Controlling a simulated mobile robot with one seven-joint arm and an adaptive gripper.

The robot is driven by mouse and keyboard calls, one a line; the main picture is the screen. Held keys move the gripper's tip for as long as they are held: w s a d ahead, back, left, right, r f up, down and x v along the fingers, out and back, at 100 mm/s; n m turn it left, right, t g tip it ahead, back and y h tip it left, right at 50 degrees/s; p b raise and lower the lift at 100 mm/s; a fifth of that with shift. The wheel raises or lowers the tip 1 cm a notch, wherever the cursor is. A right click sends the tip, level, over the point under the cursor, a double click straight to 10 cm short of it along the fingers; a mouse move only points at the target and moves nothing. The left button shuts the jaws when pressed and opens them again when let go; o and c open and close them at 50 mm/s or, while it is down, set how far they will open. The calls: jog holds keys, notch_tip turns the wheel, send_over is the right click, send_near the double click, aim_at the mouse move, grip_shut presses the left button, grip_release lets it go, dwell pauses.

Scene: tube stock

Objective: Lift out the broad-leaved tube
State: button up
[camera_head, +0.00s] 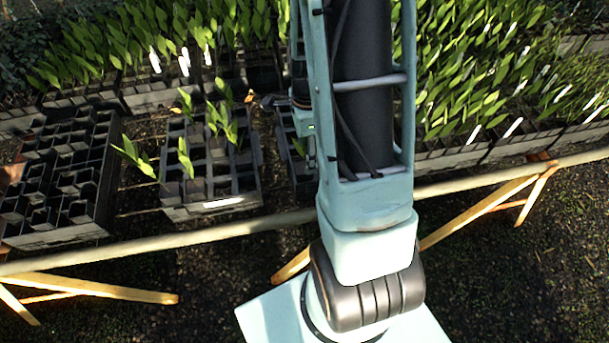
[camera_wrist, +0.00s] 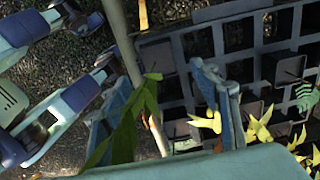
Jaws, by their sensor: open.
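My gripper (camera_wrist: 164,82) is open in the wrist view, its two blue fingers apart above the edge of a dark tube crate (camera_wrist: 180,22). A plant with long, broad green leaves (camera_wrist: 126,128) overlaps the left finger and leans into the gap; its tube is hidden. Smaller yellow-green plants (camera_wrist: 258,131) and a feathery-leaved plant (camera_wrist: 305,96) stand right of the fingers. In the head view, a crate (camera_head: 222,203) holds several leafy seedlings (camera_head: 185,157). I cannot tell which of them matches the plant at my fingers. My arm hides the gripper there.
An empty-looking crate (camera_head: 95,205) stands at the left. Dense seedling trays fill the back and right (camera_head: 470,90). A pale rail (camera_head: 160,246) runs along the bench front and shows in the wrist view (camera_wrist: 121,36). Wooden trestle legs (camera_head: 90,289) stand below on dark ground.

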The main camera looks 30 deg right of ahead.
aim_at(304, 166)
jog(key=shift+w+a+f, duration=0.1)
jog(key=shift+a+f, duration=0.1)
jog(key=shift+f, duration=1.3)
jog(key=shift+a+f, duration=0.2)
jog(key=shift+f, duration=1.3)
grip_shut()
